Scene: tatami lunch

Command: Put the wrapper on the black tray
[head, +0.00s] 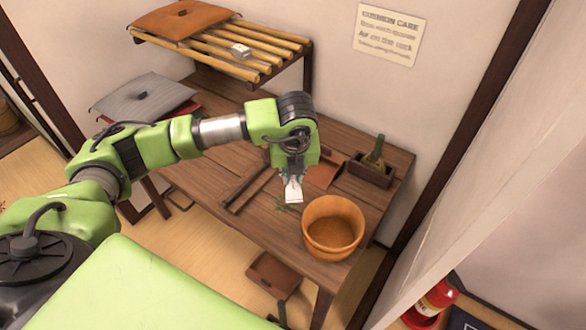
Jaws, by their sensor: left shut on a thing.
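My left gripper (292,178) points down over the wooden table and is shut on a small white piece with a reddish mark, which looks like the wrapper (294,193). It hangs just left of the round wooden tub, and I cannot tell its exact height above the table. I cannot clearly make out a black tray. A dark, flat-looking thing (466,321) is cut off at the bottom right, and I cannot tell what it is. My right gripper is not in view.
The table (232,215) bears a wooden tub (320,246) and a dark box (368,172) with a bottle (376,150). A slatted shelf (275,48) holds an orange cushion (180,20) and a small white block (240,51). A red extinguisher (436,298) stands lower right.

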